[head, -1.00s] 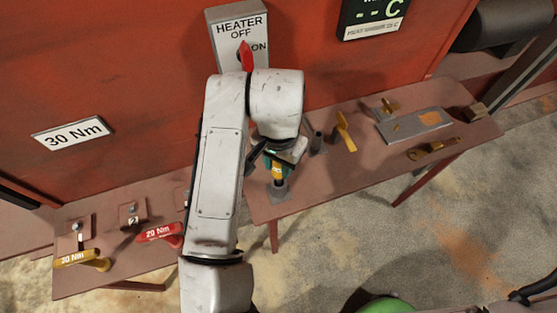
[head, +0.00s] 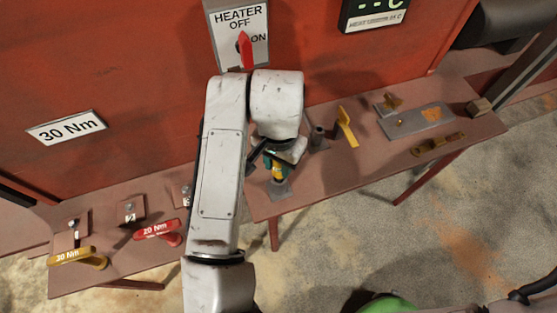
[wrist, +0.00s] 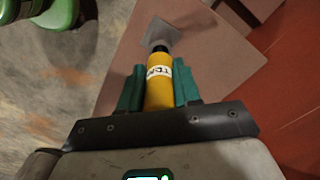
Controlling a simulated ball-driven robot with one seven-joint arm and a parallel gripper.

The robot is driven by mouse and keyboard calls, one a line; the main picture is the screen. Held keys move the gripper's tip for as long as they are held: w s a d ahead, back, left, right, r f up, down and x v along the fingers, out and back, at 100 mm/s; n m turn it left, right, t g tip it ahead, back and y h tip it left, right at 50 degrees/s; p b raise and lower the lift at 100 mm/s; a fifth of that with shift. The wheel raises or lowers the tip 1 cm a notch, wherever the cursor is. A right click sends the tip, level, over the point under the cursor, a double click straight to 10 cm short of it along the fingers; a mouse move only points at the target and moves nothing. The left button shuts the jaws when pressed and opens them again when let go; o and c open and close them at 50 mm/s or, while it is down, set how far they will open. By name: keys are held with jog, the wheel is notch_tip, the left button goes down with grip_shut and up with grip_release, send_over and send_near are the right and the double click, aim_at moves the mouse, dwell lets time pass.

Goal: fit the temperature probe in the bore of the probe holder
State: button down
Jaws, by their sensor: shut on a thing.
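The temperature probe, a yellow cylinder with a white label (wrist: 159,90), is between the green fingers of my gripper (wrist: 160,82) in the wrist view. My gripper is shut on it. Its dark end points at a grey square base plate (wrist: 146,38), apparently that of the probe holder. In the head view the probe (head: 278,173) shows as a small yellow patch below my gripper (head: 275,161), over the grey plate (head: 279,191) at the table's left end. The bore is hidden, so I cannot tell whether the probe's tip is inside it.
A dark upright tube (head: 317,138) stands just right of my gripper, beside a yellow upright handle (head: 346,127). A grey plate (head: 412,123) and a brass part (head: 437,144) lie farther right. Red (head: 157,231) and yellow (head: 80,257) torque wrenches lie on the left table.

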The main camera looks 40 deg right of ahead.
aim_at(279, 171)
jog(key=shift+f+b, duration=1.3)
jog(key=shift+f, duration=0.45)
jog(key=c, duration=0.7)
grip_release()
jog(key=shift+r, duration=0.1)
notch_tip(279, 171, up, 11)
jog(key=shift+f, duration=0.15)
